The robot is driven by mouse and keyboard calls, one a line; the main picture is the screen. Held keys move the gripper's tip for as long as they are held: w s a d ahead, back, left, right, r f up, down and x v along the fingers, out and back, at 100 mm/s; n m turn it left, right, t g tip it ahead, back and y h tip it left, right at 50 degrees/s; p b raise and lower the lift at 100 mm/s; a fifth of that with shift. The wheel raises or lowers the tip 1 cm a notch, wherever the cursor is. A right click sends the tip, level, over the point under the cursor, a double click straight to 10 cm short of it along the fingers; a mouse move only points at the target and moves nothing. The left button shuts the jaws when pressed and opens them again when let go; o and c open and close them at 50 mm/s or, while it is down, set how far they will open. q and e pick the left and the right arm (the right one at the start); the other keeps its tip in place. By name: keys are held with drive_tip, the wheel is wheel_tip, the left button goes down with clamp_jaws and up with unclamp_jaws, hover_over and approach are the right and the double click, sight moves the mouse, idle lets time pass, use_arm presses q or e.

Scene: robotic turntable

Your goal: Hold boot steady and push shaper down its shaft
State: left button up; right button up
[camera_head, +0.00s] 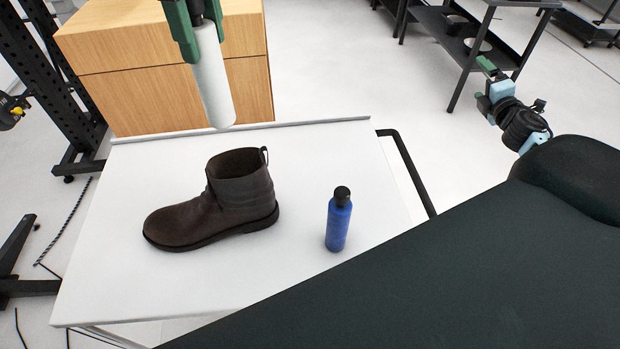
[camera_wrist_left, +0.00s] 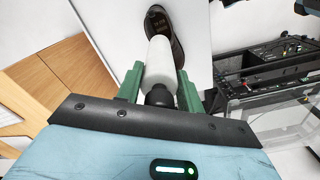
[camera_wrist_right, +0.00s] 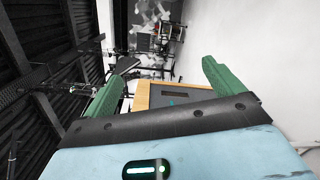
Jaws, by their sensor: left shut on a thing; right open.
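A dark brown ankle boot (camera_head: 210,207) stands upright on the white table, toe to the left, its shaft opening up. The boot also shows in the left wrist view (camera_wrist_left: 158,20), beyond the shaper. My left gripper (camera_head: 203,42) is shut on the black end of the white cylindrical shaper (camera_head: 213,85). The shaper hangs near upright, its free end pointing down, apart from the boot. In the left wrist view it sits between the green fingers (camera_wrist_left: 158,82). My right gripper (camera_head: 487,66) is far off to the right, away from the boot; its fingers are apart and empty (camera_wrist_right: 167,90).
A blue bottle with a black cap (camera_head: 339,220) stands on the white table (camera_head: 120,285), right of the boot. A wooden cabinet (camera_head: 130,60) stands behind the table. A dark shelf cart (camera_head: 440,25) stands at the back right. The table's front left is clear.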

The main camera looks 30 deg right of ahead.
drive_tip(key=w+a+n+y, duration=0.3)
drive_tip(key=a+n+y, duration=0.25)
drive_tip(key=a, duration=0.45)
drive_tip(key=w+a+n+g+y, duration=0.1)
drive_tip(key=w+a+n+y, duration=0.4)
drive_tip(key=a, duration=0.5)
drive_tip(key=w+a+n+y, duration=0.25)
drive_tip(key=a+n, duration=0.35)
drive_tip(key=a, duration=0.4)
drive_tip(key=n+g+y, duration=0.6)
drive_tip(key=n+g, duration=0.6)
drive_tip(key=n, duration=0.5)
approach(258, 205)
drive_tip(key=w+d+f, duration=0.1)
drive_tip(key=w+f, duration=0.1)
drive_tip(key=w+d+f, duration=0.1)
drive_tip(key=w, duration=0.1)
drive_tip(key=shift+d+f, duration=0.4)
drive_tip(key=shift+s+a+f+n, duration=0.1)
drive_tip(key=shift+s+f+n, duration=0.15)
drive_tip(key=shift+s, duration=0.3)
drive_tip(key=shift+y, duration=0.3)
drive_tip(key=x, duration=1.2)
drive_tip(key=shift+f, duration=0.1)
drive_tip(key=shift+c, duration=0.4)
